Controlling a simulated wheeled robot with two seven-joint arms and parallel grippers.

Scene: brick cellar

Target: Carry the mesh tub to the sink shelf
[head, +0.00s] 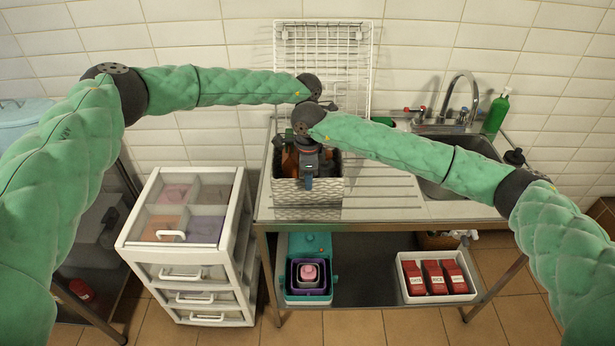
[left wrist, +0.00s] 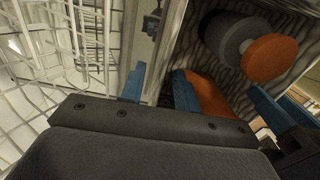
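The mesh tub (head: 292,192), pale with a wavy pattern, sits on the left part of the steel sink counter (head: 385,203). Orange and dark grey things lie in it; the left wrist view shows its inner wall (left wrist: 194,48). My right gripper (head: 309,182) points down at the tub's near side; its grip is hard to make out. My left gripper is mostly hidden behind my arms in the head view. In the left wrist view its blue fingers (left wrist: 200,95) are wide apart over the tub, with an orange thing (left wrist: 205,92) beyond the gap.
The shelf under the counter (head: 365,291) holds a teal crate (head: 309,297) and a white tray (head: 437,297) of red packets, with bare room between. A white wire rack (head: 323,50) stands behind the tub. A drawer unit (head: 192,272) stands left; the sink (head: 440,187) is right.

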